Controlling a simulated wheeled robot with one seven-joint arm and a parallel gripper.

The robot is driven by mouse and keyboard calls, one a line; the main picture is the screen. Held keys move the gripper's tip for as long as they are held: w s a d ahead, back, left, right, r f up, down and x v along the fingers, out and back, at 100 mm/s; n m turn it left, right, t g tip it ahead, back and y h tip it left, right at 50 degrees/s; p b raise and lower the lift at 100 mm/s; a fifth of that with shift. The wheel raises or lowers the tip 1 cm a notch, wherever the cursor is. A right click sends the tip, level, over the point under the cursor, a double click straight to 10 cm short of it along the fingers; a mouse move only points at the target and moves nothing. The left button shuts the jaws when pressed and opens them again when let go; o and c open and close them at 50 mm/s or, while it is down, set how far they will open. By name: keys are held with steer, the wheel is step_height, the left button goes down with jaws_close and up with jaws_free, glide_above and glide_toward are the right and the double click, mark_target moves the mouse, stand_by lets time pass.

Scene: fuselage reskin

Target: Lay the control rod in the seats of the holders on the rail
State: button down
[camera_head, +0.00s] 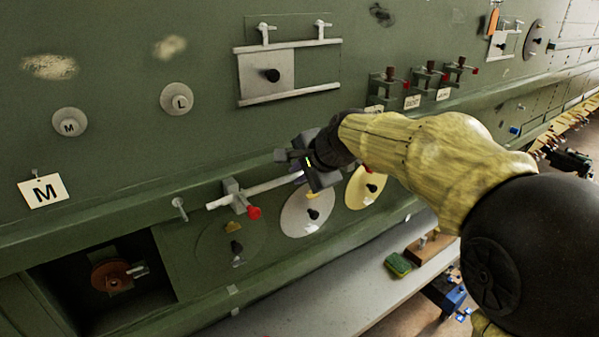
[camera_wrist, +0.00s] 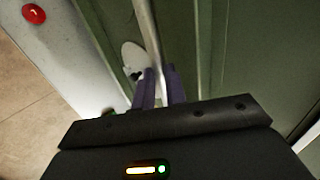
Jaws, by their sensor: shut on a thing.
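The control rod (camera_head: 275,186) is a thin pale grey rod along the green rail (camera_head: 140,221) on the fuselage side. My gripper (camera_head: 296,174) is shut on the rod near its right part. In the wrist view the rod (camera_wrist: 150,38) runs up from between the two purple fingers (camera_wrist: 161,85). A grey holder (camera_head: 233,194) with a red knob (camera_head: 254,212) stands at the rod's left part. The rod crosses this holder, but I cannot tell whether it rests in the seat. Any holder farther right is hidden behind my gripper and arm.
A dark recess with a brown wheel (camera_head: 110,275) is at lower left. A pin (camera_head: 179,207) stands left of the rod. A grey bench (camera_head: 330,300) runs below.

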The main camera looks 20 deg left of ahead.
steer(key=shift+f, duration=0.1)
steer(key=c, duration=1.4)
jaws_free()
steer(key=shift+o, duration=0.2)
steer(key=b+v, duration=0.4)
steer(key=v, duration=1.3)
steer(key=shift+d, duration=0.15)
